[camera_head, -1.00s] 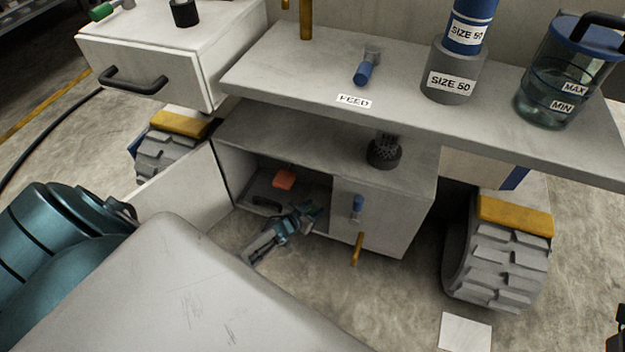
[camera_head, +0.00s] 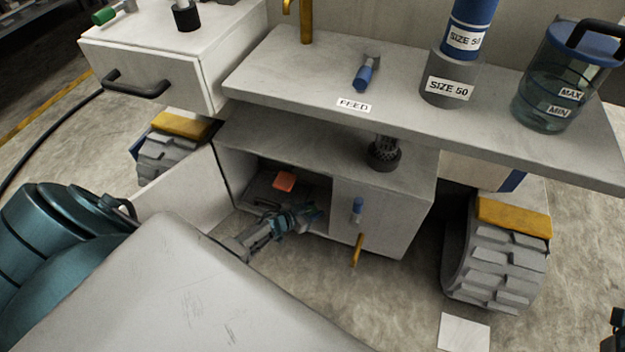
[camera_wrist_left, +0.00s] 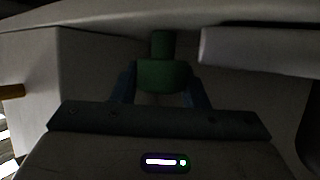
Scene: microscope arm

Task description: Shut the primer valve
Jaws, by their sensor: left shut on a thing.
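My left gripper (camera_head: 312,214) reaches into the open lower compartment of the cabinet. In the left wrist view its two blue fingers (camera_wrist_left: 162,88) are shut on a green knob (camera_wrist_left: 160,74), which has a narrower green stem above it, under a pale surface. In the head view the green knob is hidden in the compartment. No label on it shows, so I cannot tell its marking. A dark bit at the right edge of the head view may be my right gripper (camera_head: 617,330); too little shows to tell its state.
The cabinet (camera_head: 385,225) has a blue-handled valve (camera_head: 357,207) and a brass lever on its front. An orange block (camera_head: 284,181) lies inside the compartment. Above, a shelf (camera_head: 290,75) overhangs, with a blue valve (camera_head: 364,74) by a FEED label. An open door (camera_head: 180,195) stands left.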

